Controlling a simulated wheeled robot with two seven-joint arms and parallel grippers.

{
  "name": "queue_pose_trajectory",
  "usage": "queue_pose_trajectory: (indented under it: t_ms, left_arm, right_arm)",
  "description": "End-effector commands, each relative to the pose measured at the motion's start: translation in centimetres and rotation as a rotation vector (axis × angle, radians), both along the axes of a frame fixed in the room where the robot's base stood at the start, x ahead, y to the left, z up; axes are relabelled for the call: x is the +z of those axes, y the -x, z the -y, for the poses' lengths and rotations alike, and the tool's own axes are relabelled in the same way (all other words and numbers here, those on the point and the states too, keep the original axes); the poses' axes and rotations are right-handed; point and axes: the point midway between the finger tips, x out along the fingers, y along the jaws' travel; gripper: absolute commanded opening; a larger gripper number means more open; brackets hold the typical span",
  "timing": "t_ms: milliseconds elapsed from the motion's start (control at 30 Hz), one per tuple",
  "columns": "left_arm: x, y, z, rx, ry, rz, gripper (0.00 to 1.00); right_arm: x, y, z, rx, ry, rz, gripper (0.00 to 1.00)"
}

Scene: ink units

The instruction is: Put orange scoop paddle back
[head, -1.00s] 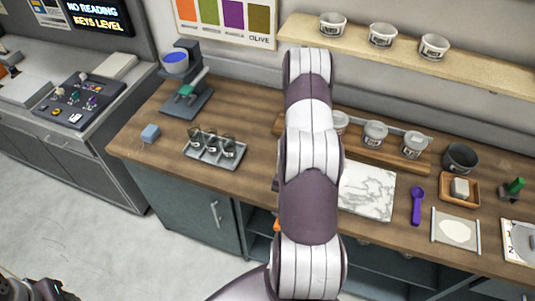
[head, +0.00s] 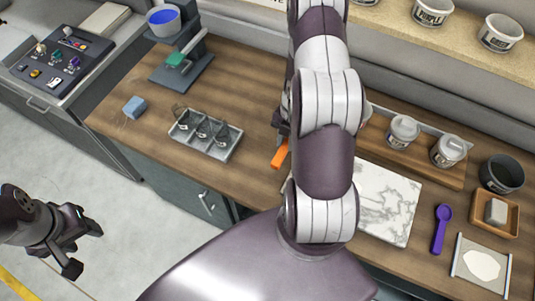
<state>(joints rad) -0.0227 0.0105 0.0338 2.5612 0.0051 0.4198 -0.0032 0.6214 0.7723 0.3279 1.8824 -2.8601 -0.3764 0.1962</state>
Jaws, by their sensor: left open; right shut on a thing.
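The orange scoop paddle (head: 280,157) shows in the head view as a short orange piece beside my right arm, over the front part of the wooden counter. The rest of it is hidden behind the arm. My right gripper (head: 283,121) is mostly hidden by my own arm; it is shut on the orange scoop paddle. I cannot tell whether the paddle touches the counter. My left gripper (head: 84,248) is open and empty, low at the left over the floor, away from the counter.
A grey tray with compartments (head: 205,137) and a blue block (head: 134,107) lie left of the paddle. A marble slab (head: 388,203), a purple scoop (head: 441,229) and labelled tubs (head: 403,131) stand to the right. A stand with a blue-filled cup (head: 164,21) is at the back left.

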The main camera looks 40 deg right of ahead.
Motion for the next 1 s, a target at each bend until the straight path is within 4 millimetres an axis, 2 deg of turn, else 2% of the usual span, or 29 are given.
queue_pose_trajectory:
  t_ms: [33, 133, 200, 333, 500, 600, 800, 833, 900, 1000]
  left_arm:
    - [-3.0, 0.0, 0.0, 0.000, 0.000, 0.000, 0.50]
    - [-4.1, -0.1, 0.0, 0.000, 0.000, 0.001, 0.50]
    - [-2.5, -0.1, 0.0, 0.000, 0.000, 0.001, 0.50]
    - [-2.1, -0.1, 0.0, 0.000, 0.000, 0.003, 0.50]
    - [-1.0, -0.1, 0.0, 0.000, 0.000, 0.002, 0.50]
    - [-1.0, -0.1, 0.0, 0.000, 0.000, 0.002, 0.50]
    - [-1.1, -0.1, 0.0, 0.000, 0.000, 0.002, 0.50]
    - [-1.2, -0.1, 0.0, 0.000, 0.000, 0.002, 0.50]
    - [-1.2, -0.1, 0.0, 0.000, 0.000, 0.002, 0.50]
    - [-1.2, -0.1, 0.0, 0.000, 0.000, 0.002, 0.50]
  right_arm:
    - [-2.5, -1.3, -0.9, 0.007, 0.003, 0.005, 0.00]
    - [-3.3, -3.1, -2.5, 0.006, 0.003, 0.004, 0.00]
    - [-2.7, -4.0, -3.3, 0.001, -0.001, -0.001, 0.00]
    - [-3.7, -4.8, -4.0, 0.000, -0.001, -0.002, 0.00]
    - [-6.7, -4.8, -4.0, -0.002, -0.001, -0.003, 0.00]
    - [-7.6, -4.8, -4.0, -0.003, 0.000, -0.002, 0.00]
    - [-7.7, -4.8, -4.0, -0.002, 0.000, 0.000, 0.00]
    - [-7.8, -4.8, -3.9, -0.002, 0.000, 0.000, 0.28]
    - [-7.7, -4.8, -3.9, -0.002, 0.000, 0.000, 0.50]
    - [-7.7, -4.8, -3.9, -0.002, 0.000, 0.000, 0.50]
